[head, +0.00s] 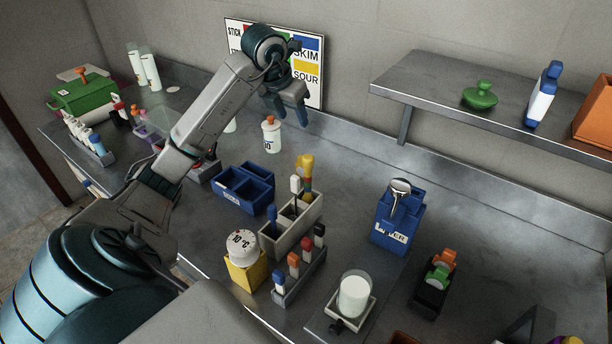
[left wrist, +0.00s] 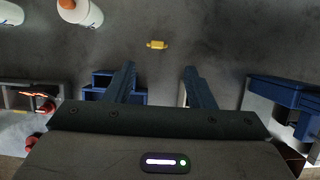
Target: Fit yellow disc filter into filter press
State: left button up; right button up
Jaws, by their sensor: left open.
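My left gripper (head: 290,112) is open and empty, pointing down above the back of the bench, near the wall sign. Its two spread fingers (left wrist: 158,85) also show in the left wrist view, with nothing between them. A small yellow piece (left wrist: 157,44) lies beyond the fingertips in that view; I cannot tell whether it is the disc filter. Something yellow and purple (head: 570,340) is cut off at the bottom right of the head view. I cannot make out the filter press for certain. My right gripper is not in view.
A white bottle (head: 271,134) stands beside the gripper. A shelf (head: 440,92) juts out at right. The bench's back middle is clear.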

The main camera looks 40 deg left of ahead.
pick_arm(q)
notch_tip(320, 180, down, 4)
jog(key=b, duration=0.3)
jog(key=p, duration=0.4)
send_over(302, 168)
notch_tip(302, 168, down, 10)
jog(key=shift+s+a+f, duration=0.1)
jog(key=shift+s+f, duration=0.1)
jog(key=shift+s, duration=0.05)
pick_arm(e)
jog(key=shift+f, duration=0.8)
pick_arm(q)
grip_shut()
